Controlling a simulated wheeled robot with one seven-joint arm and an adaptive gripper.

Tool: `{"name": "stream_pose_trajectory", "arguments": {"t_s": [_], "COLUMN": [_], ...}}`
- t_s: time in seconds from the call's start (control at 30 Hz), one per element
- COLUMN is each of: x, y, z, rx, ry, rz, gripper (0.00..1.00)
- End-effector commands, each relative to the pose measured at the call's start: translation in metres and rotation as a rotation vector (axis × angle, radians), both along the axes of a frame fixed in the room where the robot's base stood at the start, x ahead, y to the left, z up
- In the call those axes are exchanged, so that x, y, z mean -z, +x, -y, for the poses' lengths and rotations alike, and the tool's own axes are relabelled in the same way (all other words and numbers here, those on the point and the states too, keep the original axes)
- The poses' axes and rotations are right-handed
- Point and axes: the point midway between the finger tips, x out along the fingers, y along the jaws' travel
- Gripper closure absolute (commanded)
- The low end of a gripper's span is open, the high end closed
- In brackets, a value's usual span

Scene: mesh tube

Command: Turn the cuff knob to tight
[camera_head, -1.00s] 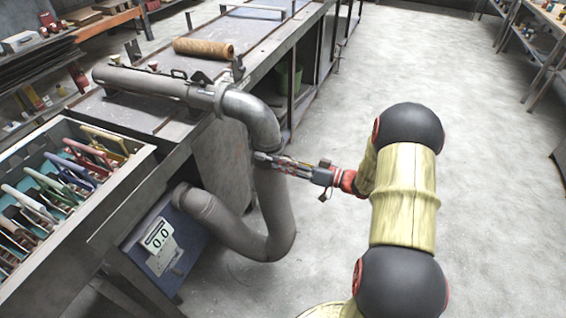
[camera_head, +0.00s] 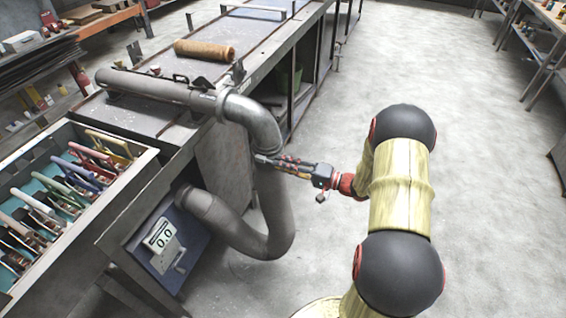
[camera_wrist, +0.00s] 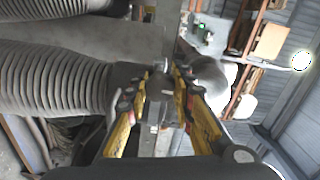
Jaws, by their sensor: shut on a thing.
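The cuff (camera_wrist: 127,76) is a dark band where the ribbed grey hose (camera_head: 272,205) meets the smooth metal elbow pipe (camera_head: 250,112). My gripper (camera_head: 262,160) reaches it from the right, level with the joint. In the wrist view my gripper's yellow-and-black fingers (camera_wrist: 160,90) close on a small dark piece at the cuff, which I take to be the cuff knob (camera_wrist: 158,82). The fingers hide most of the knob, so its setting cannot be read. The hose shows at left and the elbow at right there.
A bench (camera_head: 150,118) carries the horizontal pipe (camera_head: 150,88) and a brown roll (camera_head: 204,49). A tray of coloured-handled tools (camera_head: 150,158) stands left. The floor at right is clear.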

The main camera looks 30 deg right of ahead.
Motion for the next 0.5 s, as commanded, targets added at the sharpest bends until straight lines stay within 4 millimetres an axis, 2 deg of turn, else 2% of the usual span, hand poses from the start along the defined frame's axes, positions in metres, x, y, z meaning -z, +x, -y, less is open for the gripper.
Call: {"name": "stream_pose_trajectory", "arguments": {"t_s": [0.5], "x": [-0.0022], "y": [0.0005], "z": [0.0008], "rx": [0.002], "ry": [0.385], "rz": [-0.301], "gripper": [1.0]}}
